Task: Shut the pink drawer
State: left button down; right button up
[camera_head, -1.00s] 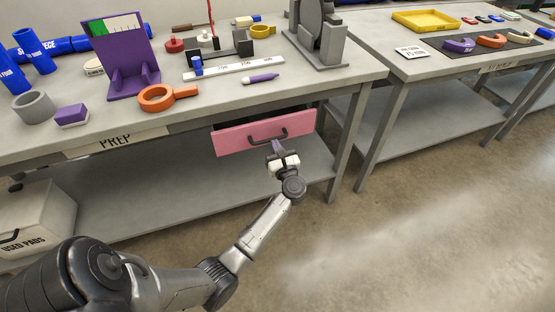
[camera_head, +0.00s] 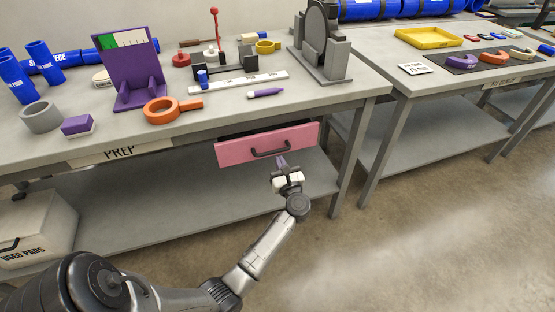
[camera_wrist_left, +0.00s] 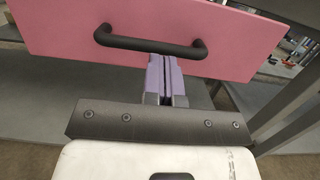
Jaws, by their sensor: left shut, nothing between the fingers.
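The pink drawer (camera_head: 236,151) sticks out a little under the prep table (camera_head: 215,118), with a dark gap above its front. Its black bar handle (camera_head: 271,152) also shows in the left wrist view (camera_wrist_left: 150,45). My left gripper (camera_head: 281,159) is shut and empty, with purple fingers pointing at the drawer front just below the handle. In the left wrist view the fingers (camera_wrist_left: 164,62) overlap the pink front (camera_wrist_left: 225,40) under the bar, right of its middle. I cannot tell whether the tips touch it. My right gripper is not in view.
The table's right front leg (camera_head: 345,178) stands right of the drawer. A lower shelf (camera_head: 150,200) runs beneath. A white used-pads box (camera_head: 38,228) is at the lower left. The floor (camera_head: 400,250) in front on the right is clear.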

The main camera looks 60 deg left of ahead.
pick_arm(q)
jog(key=p+v, duration=0.2)
jog(key=v, duration=1)
jog(key=shift+d, duration=0.25)
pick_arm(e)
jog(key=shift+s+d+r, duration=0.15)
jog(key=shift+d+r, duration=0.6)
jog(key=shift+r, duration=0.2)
pick_arm(q)
jog(key=shift+a, duration=0.1)
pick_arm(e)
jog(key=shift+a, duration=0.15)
